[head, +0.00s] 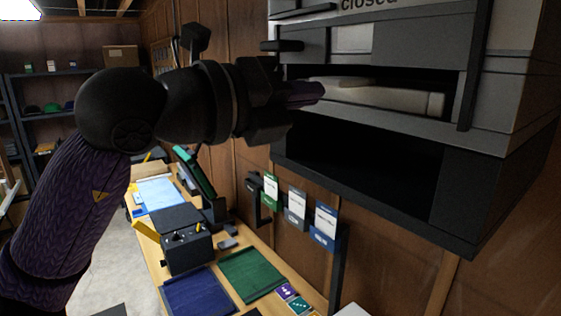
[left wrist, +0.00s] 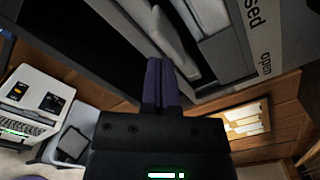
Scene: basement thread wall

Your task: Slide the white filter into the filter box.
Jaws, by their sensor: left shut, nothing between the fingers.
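The filter box (head: 500,95) is a large grey housing on the wooden wall at the upper right, with "closed" lettered near its top. The white filter (head: 395,97) looks like a pale slab lying inside the box's dark slot, its front edge showing. My left gripper (head: 318,91) has its purple fingers together and empty at the left part of the slot, overlapping the filter's left end; I cannot tell if they touch. In the left wrist view the shut fingers (left wrist: 160,82) point at the slot beside pale surfaces. My right gripper is not in view.
A dark open cavity (head: 350,175) lies below the slot. Under it, card holders (head: 297,205) hang on the wall. A workbench below carries a dark control box (head: 187,240), a blue tray (head: 198,292) and a green mat (head: 252,274). Shelves (head: 45,90) stand far left.

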